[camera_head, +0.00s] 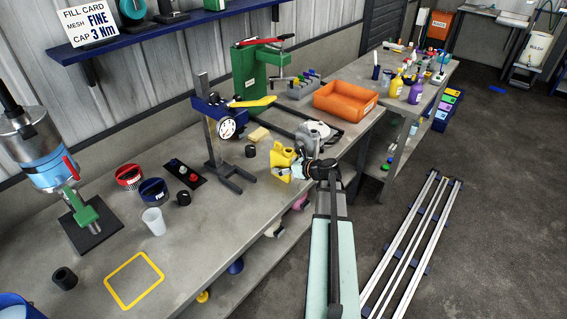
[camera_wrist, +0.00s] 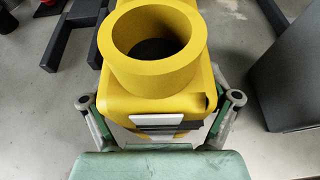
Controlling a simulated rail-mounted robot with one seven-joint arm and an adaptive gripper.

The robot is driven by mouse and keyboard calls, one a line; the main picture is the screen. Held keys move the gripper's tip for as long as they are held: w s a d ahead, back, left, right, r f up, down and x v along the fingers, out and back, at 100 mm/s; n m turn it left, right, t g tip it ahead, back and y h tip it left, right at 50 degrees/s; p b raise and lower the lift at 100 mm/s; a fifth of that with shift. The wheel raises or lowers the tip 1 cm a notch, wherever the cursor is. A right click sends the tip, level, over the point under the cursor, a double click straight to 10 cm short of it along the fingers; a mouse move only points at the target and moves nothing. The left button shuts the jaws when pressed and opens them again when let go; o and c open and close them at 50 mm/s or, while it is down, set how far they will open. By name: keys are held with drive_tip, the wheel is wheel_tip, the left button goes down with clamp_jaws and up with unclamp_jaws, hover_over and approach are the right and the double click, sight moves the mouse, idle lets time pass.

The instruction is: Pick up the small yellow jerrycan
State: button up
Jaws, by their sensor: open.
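The small yellow jerrycan (camera_head: 281,161) stands upright on the grey workbench near its front edge, just right of the gauge stand. In the wrist view the jerrycan (camera_wrist: 150,85) fills the middle, its round open neck facing the camera and a white and black label on its near side. My gripper (camera_head: 302,168) is at the jerrycan's right side in the head view. In the wrist view my gripper (camera_wrist: 163,108) is open, with one finger on each side of the jerrycan body. The fingertips are partly hidden, so I cannot tell whether they touch it.
A gauge stand (camera_head: 229,150) is close on the left. An orange tray (camera_head: 345,101) is further back. A yellow square outline (camera_head: 134,280) marks a clear bench area at front left.

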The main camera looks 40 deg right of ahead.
drive_tip(key=c, duration=1.4)
